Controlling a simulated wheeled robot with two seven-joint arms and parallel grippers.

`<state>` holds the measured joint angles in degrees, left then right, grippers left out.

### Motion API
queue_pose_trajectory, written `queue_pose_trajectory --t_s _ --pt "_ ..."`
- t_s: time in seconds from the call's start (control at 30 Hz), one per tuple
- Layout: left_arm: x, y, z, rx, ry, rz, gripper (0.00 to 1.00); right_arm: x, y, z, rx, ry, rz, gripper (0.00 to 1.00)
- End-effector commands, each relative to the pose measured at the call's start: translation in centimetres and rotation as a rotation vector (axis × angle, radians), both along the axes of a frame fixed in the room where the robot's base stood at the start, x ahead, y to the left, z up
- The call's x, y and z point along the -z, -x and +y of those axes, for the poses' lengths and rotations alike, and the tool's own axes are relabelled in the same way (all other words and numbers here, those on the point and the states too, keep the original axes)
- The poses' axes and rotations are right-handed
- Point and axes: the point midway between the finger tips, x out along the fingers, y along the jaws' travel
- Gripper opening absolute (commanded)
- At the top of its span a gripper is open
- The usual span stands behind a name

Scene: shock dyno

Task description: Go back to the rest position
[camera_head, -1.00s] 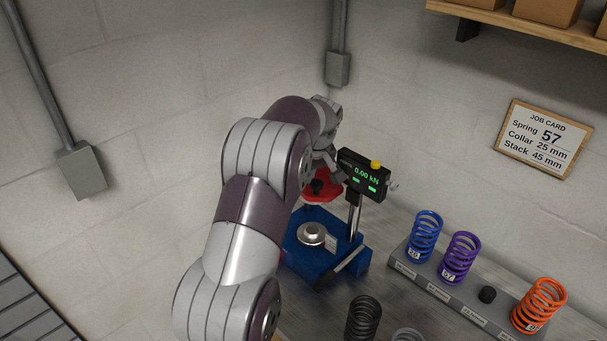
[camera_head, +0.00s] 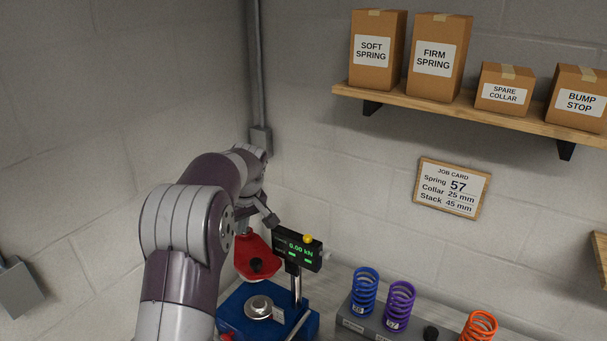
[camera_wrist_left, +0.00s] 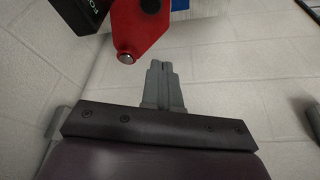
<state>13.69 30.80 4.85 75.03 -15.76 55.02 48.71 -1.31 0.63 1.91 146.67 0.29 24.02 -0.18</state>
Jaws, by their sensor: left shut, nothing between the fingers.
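My left arm rises from the bottom left in the head view. Its gripper (camera_head: 270,218) is above and left of the readout of the blue dyno press (camera_head: 230,312), over the red upper part (camera_head: 249,256). In the left wrist view the gripper's two grey fingers (camera_wrist_left: 160,68) are together with nothing between them. The red part (camera_wrist_left: 137,28) shows beyond the fingertips there, apart from them as far as I can tell. The readout (camera_head: 298,248) shows 0.00 kN, and a silver round seat (camera_head: 258,307) sits below it. My right gripper is not in view.
Blue (camera_head: 364,291), purple (camera_head: 400,303) and orange (camera_head: 479,327) springs stand on a grey rack at the lower right. A wooden shelf (camera_head: 470,110) with labelled boxes and a job card (camera_head: 452,188) are on the right wall. A conduit (camera_head: 256,70) runs down the corner.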

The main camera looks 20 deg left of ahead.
Motion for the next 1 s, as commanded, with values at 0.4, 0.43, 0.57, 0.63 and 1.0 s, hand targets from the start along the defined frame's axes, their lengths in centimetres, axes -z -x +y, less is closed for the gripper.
queue_pose_trajectory --t_s 0.4,0.43,0.57,0.63,1.0 --pt "12.8 10.0 -8.6 0.655 0.062 0.156 0.00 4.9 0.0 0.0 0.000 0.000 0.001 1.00" --pt "14.3 12.0 -9.9 0.710 0.071 0.169 0.00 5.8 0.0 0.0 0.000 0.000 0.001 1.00" --pt "19.4 20.3 -14.3 0.885 0.103 0.212 0.00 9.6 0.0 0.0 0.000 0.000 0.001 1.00" --pt "21.2 23.8 -15.7 0.923 0.118 0.228 0.00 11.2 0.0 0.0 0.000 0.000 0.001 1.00" --pt "21.9 25.9 -17.3 0.978 0.108 0.214 0.00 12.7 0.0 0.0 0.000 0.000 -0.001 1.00"
